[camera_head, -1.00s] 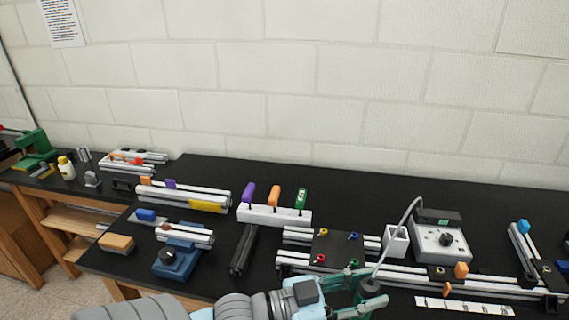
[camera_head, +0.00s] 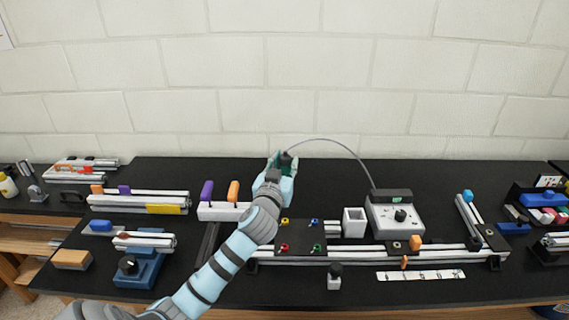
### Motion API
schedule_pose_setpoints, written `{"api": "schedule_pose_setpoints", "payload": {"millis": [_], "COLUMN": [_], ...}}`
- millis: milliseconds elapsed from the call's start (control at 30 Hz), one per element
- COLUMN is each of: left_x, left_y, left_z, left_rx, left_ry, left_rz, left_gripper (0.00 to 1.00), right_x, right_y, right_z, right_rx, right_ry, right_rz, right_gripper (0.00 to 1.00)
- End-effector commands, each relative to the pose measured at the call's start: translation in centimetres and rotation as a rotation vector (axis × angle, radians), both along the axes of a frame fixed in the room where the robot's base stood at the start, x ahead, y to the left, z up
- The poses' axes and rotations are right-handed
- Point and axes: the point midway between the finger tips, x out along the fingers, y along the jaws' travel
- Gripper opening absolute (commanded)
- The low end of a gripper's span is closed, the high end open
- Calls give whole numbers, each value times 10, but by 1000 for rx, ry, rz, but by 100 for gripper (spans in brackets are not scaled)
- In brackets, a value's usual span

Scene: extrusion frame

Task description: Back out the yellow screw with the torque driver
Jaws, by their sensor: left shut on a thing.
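The yellow screw (camera_head: 285,221) is at the far left corner of a dark plate (camera_head: 301,235) on the extrusion frame. Blue, red and green screws sit at its other corners. My left gripper (camera_head: 281,164) is above the back of the bench, left of and beyond the yellow screw. It is shut on the dark torque driver (camera_head: 286,157), which is mostly hidden by the fingers. A grey cable (camera_head: 345,149) runs from the driver to the control box (camera_head: 396,214). The driver is clear of the screw. My right gripper is out of view.
A white rack (camera_head: 220,212) with purple and orange handles stands left of my forearm, partly hidden by it. A white square holder (camera_head: 354,222) stands between plate and control box. A black-topped white piece (camera_head: 334,276) and a white strip (camera_head: 420,275) lie in front.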

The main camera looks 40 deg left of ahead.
Motion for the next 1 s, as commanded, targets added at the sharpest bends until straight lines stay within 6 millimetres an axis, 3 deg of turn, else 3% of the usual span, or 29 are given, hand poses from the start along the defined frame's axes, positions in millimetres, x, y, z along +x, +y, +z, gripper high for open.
{"api": "schedule_pose_setpoints", "payload": {"millis": [167,600,1000], "left_x": [-2,-2,-2], "left_y": [-1,-1,-1], "left_z": [2,-54,-55], "left_rx": [2,2,2], "left_ry": [-6,-5,-5], "left_rz": [2,1,1], "left_gripper": [0,0,0], "right_x": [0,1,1], "right_y": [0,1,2], "right_z": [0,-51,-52], "right_rx": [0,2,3], "right_ry": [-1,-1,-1], "right_rz": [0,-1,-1], "right_gripper": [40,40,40]}}
